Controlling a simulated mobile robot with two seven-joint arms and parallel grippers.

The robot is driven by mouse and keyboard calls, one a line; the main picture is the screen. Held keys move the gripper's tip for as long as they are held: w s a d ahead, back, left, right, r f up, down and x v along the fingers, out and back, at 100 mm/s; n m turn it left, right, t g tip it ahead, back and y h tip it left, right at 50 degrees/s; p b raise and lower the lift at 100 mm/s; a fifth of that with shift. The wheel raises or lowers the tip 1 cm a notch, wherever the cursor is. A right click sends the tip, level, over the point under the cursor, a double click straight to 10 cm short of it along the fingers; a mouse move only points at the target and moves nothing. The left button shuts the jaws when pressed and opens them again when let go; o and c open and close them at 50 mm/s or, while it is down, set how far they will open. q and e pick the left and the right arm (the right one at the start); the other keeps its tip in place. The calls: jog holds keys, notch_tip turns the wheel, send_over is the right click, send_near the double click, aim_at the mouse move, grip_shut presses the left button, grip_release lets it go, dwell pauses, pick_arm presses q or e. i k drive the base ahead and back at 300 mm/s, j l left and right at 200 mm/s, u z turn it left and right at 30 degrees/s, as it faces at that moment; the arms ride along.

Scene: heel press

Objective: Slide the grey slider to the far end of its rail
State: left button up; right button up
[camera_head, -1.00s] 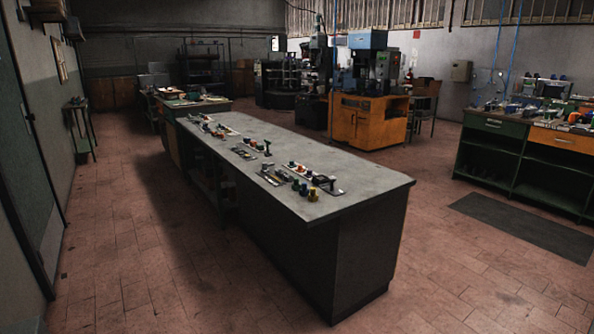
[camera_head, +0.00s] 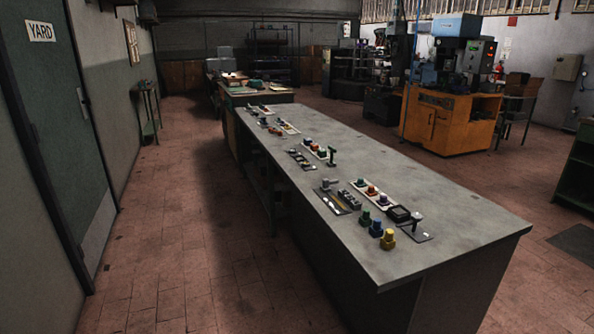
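A long grey-topped workbench (camera_head: 440,215) runs away from me and carries several groups of small fixtures along its left side. In the nearest group, a dark plate (camera_head: 337,207) bears small pale and yellowish parts, with a grey piece (camera_head: 331,183) near its far end. A narrow dark strip (camera_head: 351,201) with light marks lies beside it. Which part is the grey slider, and where it stands on its rail, is too small to tell. Neither of my grippers is in view.
Green, blue and yellow knobbed pieces (camera_head: 377,228) and a small black box (camera_head: 399,214) stand near the fixtures. Open tiled floor (camera_head: 190,250) lies left of the bench. A green door (camera_head: 50,110) marked YARD is at left; an orange machine cabinet (camera_head: 450,122) stands beyond.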

aim_at(325, 187)
jog(key=i+l+u, duration=0.1)
jog(key=i+u, duration=0.4)
jog(key=i, duration=0.95)
jog(key=i+z, duration=0.85)
jog(key=i+j+z, duration=0.45)
jog(key=i+z, duration=0.3)
jog(key=k+l, duration=0.05)
